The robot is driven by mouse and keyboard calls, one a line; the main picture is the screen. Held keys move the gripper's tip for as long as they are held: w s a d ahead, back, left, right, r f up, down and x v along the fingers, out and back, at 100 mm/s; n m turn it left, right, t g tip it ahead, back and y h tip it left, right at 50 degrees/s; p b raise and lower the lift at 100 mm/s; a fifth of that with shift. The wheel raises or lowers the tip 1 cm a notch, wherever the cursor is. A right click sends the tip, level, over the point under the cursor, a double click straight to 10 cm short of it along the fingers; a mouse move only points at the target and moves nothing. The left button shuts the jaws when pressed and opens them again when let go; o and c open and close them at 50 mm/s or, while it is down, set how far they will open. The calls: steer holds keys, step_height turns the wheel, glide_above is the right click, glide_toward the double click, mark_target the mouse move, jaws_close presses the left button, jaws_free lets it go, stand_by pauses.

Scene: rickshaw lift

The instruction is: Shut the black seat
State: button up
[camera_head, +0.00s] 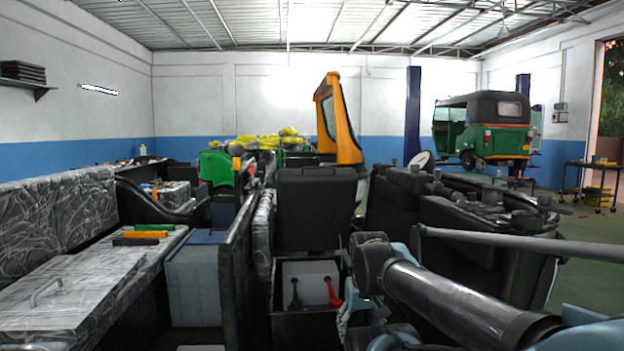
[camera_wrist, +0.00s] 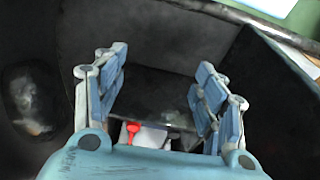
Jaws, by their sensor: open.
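The black seat (camera_head: 315,208) stands raised, nearly upright, behind an open dark box in the head view. Inside the box are a pale battery (camera_head: 308,272), a red connector (camera_head: 332,292) and a black connector (camera_head: 295,292). My gripper (camera_wrist: 160,88) is open, its two light blue fingers wide apart with nothing held. Dark surfaces lie beyond and between the fingers; I cannot tell for sure which part is the seat. The red connector (camera_wrist: 132,130) shows low between the fingers. In the head view my arm mostly hides the gripper, at the box's right side.
A patterned bench (camera_head: 75,290) with colored bars is at left. A grey box (camera_head: 194,280) and an upright dark panel (camera_head: 235,265) stand left of the open box. Black vehicle parts (camera_head: 470,220) crowd the right. A green rickshaw (camera_head: 487,135) is raised at the back.

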steer(key=shift+w+f, duration=0.1)
steer(key=shift+w, duration=0.35)
